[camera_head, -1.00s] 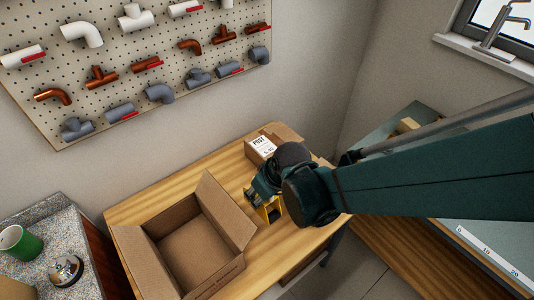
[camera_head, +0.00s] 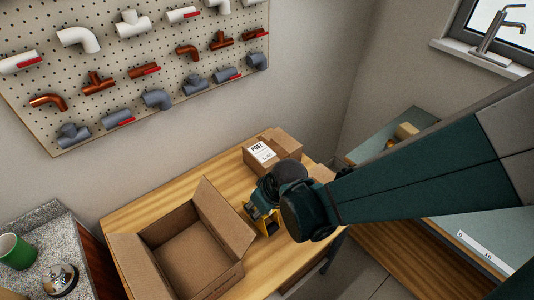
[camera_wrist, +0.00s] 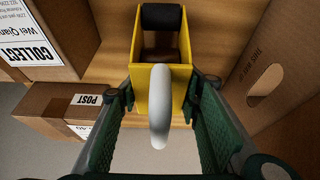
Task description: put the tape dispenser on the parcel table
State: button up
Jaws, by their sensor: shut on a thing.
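The yellow tape dispenser (camera_wrist: 180,85) with a dark roller and a pale tape roll sits between the two green fingers of my gripper (camera_wrist: 160,115) in the wrist view. My gripper is shut on it. In the head view the yellow dispenser (camera_head: 262,222) shows partly beneath my gripper (camera_head: 264,212), over the wooden parcel table (camera_head: 290,258). It is right of the open box. My wrist hides much of it, and I cannot tell whether it touches the table top.
An open cardboard box (camera_head: 240,237) stands on the table to the left. A closed parcel with a white label (camera_head: 262,153) stands at the back, with another box (camera_head: 321,173) beside it. A granite counter (camera_head: 40,231) holds a green mug and a bell. Bare wood lies in front of my gripper.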

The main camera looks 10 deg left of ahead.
jog(key=shift+f, duration=0.6)
jog(key=shift+f, duration=0.15)
jog(key=o, duration=1.1)
jog(key=shift+o, duration=0.2)
jog(key=shift+r, duration=0.35)
jog(key=shift+p+v, duration=1.35)
jog(key=shift+v, duration=4.45)
jog(key=shift+d, duration=0.15)
